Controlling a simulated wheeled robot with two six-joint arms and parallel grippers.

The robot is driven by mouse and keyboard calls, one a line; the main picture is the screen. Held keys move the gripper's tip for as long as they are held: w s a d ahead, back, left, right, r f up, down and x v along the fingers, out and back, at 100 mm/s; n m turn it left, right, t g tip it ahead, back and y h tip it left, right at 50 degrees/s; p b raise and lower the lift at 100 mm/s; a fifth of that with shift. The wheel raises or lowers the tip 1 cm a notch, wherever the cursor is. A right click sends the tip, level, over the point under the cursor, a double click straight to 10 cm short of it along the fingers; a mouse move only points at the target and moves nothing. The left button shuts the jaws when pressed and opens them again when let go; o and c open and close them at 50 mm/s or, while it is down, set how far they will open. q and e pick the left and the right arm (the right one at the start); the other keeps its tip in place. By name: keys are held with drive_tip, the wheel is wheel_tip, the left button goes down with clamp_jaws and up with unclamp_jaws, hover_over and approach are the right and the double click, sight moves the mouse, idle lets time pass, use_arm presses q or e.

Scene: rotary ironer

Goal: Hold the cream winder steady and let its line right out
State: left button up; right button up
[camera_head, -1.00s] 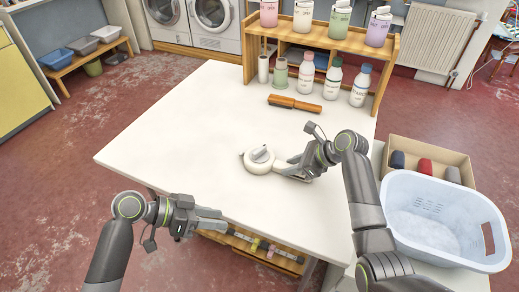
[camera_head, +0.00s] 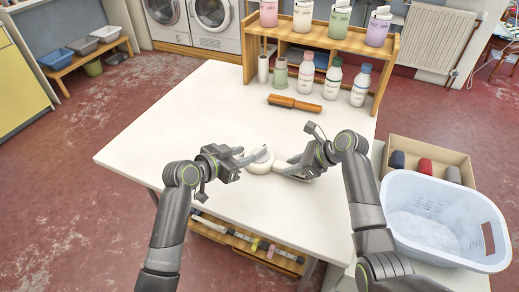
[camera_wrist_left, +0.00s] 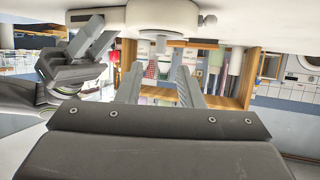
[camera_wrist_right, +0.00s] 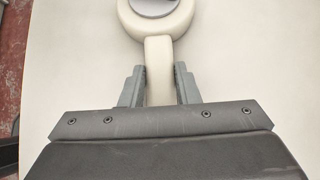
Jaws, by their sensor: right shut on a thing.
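The cream winder (camera_head: 260,168) lies on the white table, a round body with a grey top and a handle pointing right. My right gripper (camera_head: 290,165) is shut on that handle; the right wrist view shows the handle (camera_wrist_right: 158,68) between the fingers. My left gripper (camera_head: 254,157) is at the winder's left side, its fingers partly covering the winder. In the left wrist view, its fingers (camera_wrist_left: 161,80) are apart with nothing between them. The winder's body (camera_wrist_left: 160,18) is beyond them, with a small knob at its side. I cannot make out the line's end clearly.
An orange-brown brush-like tool (camera_head: 295,104) and several bottles (camera_head: 333,83) stand or lie at the back near a wooden shelf (camera_head: 330,42). A light-blue basket (camera_head: 440,190) is at the right. The table's left part (camera_head: 170,140) is clear.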

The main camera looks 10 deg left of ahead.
sight(258, 150)
use_arm(q)
drive_tip(key=x, duration=0.7)
drive_tip(key=shift+w+d+f, duration=0.1)
drive_tip(key=shift+w+d, duration=0.1)
drive_tip(key=shift+d, duration=0.05)
clamp_jaws()
